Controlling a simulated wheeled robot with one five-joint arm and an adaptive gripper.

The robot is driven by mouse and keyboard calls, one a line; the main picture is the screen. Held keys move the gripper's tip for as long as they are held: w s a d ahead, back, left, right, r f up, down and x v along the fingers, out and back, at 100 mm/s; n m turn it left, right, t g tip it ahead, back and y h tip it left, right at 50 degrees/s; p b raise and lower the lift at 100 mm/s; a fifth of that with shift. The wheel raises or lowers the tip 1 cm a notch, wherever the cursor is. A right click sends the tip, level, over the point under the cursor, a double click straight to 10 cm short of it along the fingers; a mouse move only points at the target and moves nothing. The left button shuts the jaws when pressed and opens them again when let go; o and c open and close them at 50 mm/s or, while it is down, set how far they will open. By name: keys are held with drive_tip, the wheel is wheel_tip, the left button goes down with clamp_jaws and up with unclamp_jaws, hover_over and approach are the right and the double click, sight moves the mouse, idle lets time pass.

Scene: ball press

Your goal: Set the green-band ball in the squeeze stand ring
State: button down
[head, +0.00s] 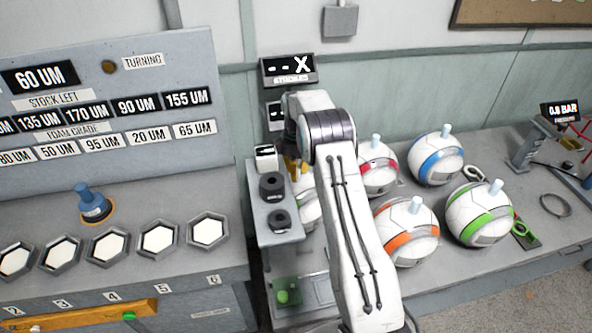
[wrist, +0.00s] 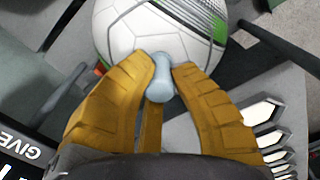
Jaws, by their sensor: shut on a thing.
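My gripper (wrist: 161,72) has its yellow fingers shut on the blue-grey knob (wrist: 160,80) of a white ball with a green band (wrist: 190,18) in the wrist view. In the head view the yellow fingers (head: 293,168) show left of my arm, above a white ball (head: 307,208) mostly hidden by the arm. Another white ball with a bright green band (head: 480,215) sits on the right bench, apart from my gripper. Dark bars (wrist: 280,47) flank the held ball. I cannot tell the squeeze stand ring, or whether the held ball rests in it.
Balls with orange (head: 405,235), blue (head: 437,158) and magenta (head: 377,165) bands stand on the right bench. A small shelf with black cylinders (head: 272,185) is left of my gripper. The "X" strokes display (head: 288,70) is behind. A loose dark ring (head: 556,205) lies far right.

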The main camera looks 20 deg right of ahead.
drive_tip(key=shift+f, duration=0.15)
drive_tip(key=shift+f+b, duration=0.25)
drive_tip(key=shift+b, duration=0.05)
drive_tip(key=c, duration=1.2)
unclamp_jaws()
drive_tip(key=shift+r, duration=0.1)
wheel_tip(320, 180, up, 12)
drive_tip(key=shift+s+r+b, duration=0.1)
drive_tip(key=shift+r+b, duration=0.1)
drive_tip(key=shift+b, duration=0.35)
